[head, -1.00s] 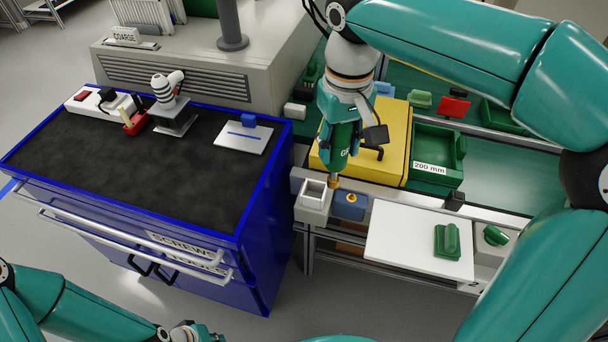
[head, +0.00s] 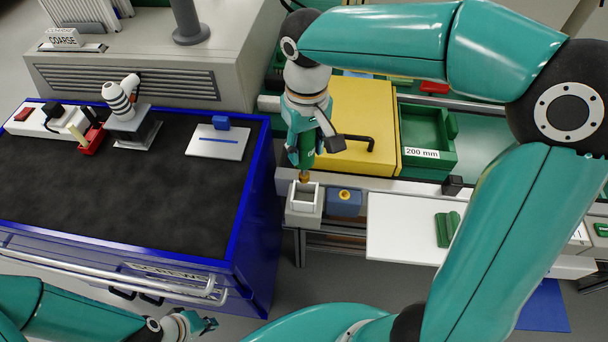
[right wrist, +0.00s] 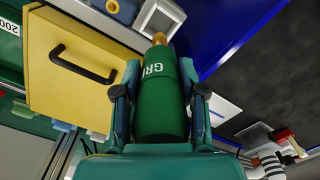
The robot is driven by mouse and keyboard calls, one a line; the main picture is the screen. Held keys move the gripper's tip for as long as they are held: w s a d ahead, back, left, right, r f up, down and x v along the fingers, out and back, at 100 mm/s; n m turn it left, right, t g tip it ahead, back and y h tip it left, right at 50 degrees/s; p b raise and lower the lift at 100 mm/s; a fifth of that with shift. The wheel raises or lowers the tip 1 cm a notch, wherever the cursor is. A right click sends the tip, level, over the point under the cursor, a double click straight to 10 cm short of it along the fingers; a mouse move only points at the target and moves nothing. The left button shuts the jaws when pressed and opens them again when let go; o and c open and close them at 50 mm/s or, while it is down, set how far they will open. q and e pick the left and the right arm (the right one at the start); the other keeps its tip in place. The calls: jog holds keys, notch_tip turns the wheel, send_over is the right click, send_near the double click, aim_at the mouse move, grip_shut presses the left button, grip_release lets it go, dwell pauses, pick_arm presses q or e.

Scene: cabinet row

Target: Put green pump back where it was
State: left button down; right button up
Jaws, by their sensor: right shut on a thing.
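The green pump (head: 306,157) is a green cylinder with a brass-coloured tip and white lettering. My right gripper (right wrist: 159,92) is shut around its body, one finger on each side. In the head view the pump hangs nearly upright, tip down, over the back part of a white square open-topped holder (head: 304,201). In the right wrist view the tip points at the holder (right wrist: 160,15). My left gripper (head: 200,325) is low in the head view, apart from everything; its fingers are too small to judge.
Behind are a yellow box (head: 352,110) with a black handle and a green bin (head: 426,135). A white board (head: 402,235) lies to the right. The blue cabinet (head: 262,215) stands left, across a gap.

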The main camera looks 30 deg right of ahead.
aim_at(306, 177)
notch_tip(306, 177, down, 9)
jog(key=shift+f+b, duration=0.1)
jog(key=shift+b, duration=0.2)
jog(key=shift+f+b, duration=0.6)
jog(key=o, duration=1.1)
jog(key=shift+s, duration=0.1)
jog(key=shift+r, duration=0.1)
jog(key=shift+r+p, duration=0.65)
jog(key=shift+p, duration=0.05)
notch_tip(306, 177, up, 12)
jog(key=shift+f+p, duration=0.1)
jog(key=shift+p, duration=0.35)
